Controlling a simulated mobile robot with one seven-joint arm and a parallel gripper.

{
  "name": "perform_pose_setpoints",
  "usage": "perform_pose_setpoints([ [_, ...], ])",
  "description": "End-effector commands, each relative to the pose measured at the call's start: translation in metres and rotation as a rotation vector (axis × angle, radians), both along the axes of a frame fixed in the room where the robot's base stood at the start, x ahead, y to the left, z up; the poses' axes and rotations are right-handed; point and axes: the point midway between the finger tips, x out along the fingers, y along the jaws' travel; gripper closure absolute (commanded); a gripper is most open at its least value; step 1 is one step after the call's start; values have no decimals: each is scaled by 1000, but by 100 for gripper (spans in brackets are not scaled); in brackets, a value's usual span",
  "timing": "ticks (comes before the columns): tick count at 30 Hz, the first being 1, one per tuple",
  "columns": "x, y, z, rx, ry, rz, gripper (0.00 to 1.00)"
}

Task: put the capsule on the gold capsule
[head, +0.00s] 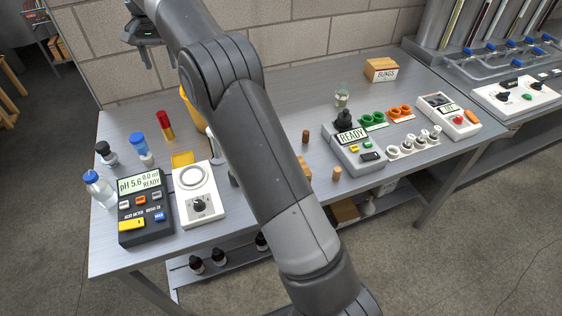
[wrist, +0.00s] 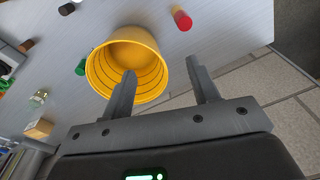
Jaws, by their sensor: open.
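A red capsule (head: 163,118) stands upright on the gold capsule (head: 167,134), towards the back left of the bench; the two look stacked in line. In the wrist view the red capsule (wrist: 182,19) shows at the top, beyond the yellow bucket. My gripper (head: 146,58) is raised at the upper left of the head view, above and apart from the stack. In the wrist view the fingers (wrist: 163,84) are spread, with nothing between them. How deeply the red capsule sits over the gold one is too small to tell.
A yellow bucket (wrist: 145,40) lies below my fingers; my arm hides most of it in the head view. A pH meter (head: 145,205), a white device (head: 204,208) and bottles crowd the left. A READY device (head: 355,152) and a bungs box (head: 381,70) stand right.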

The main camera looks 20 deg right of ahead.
Motion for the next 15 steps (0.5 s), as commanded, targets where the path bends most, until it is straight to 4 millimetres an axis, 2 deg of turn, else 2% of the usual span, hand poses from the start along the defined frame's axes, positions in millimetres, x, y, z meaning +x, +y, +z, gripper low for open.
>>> perform_pose_setpoints([
  [1,-12,-9,16,2,-16,9,45],
  [6,-52,-37,53,1,-62,46,45],
  [11,-97,-63,78,-2,-107,80,45],
  [15,-141,-84,92,-8,-146,109,45],
])
